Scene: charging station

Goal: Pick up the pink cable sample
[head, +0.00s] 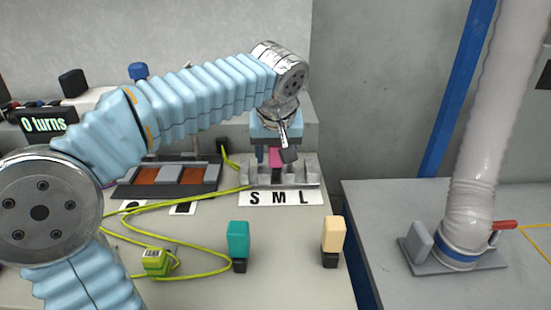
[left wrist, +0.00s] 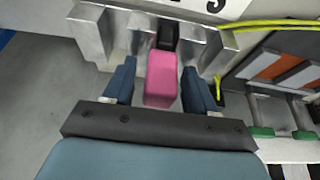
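The pink cable sample (head: 275,157) sits in the metal rack marked S M L (head: 310,178), partly hidden by my left gripper in the head view. In the left wrist view the pink sample (left wrist: 161,79) is upright between the two blue fingers of my left gripper (left wrist: 160,88), its black end at the rack's slot. The fingers stand on either side of it with small gaps showing, so the gripper looks open. In the head view my left gripper (head: 274,154) points down over the rack. My right gripper is not in view.
A teal sample (head: 238,239) and a beige sample (head: 333,234) stand at the front. A yellow-green cable with a labelled block (head: 155,262) lies at left. A tray with orange panels (head: 165,175) is left of the rack. A white hose (head: 480,160) stands on the right table.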

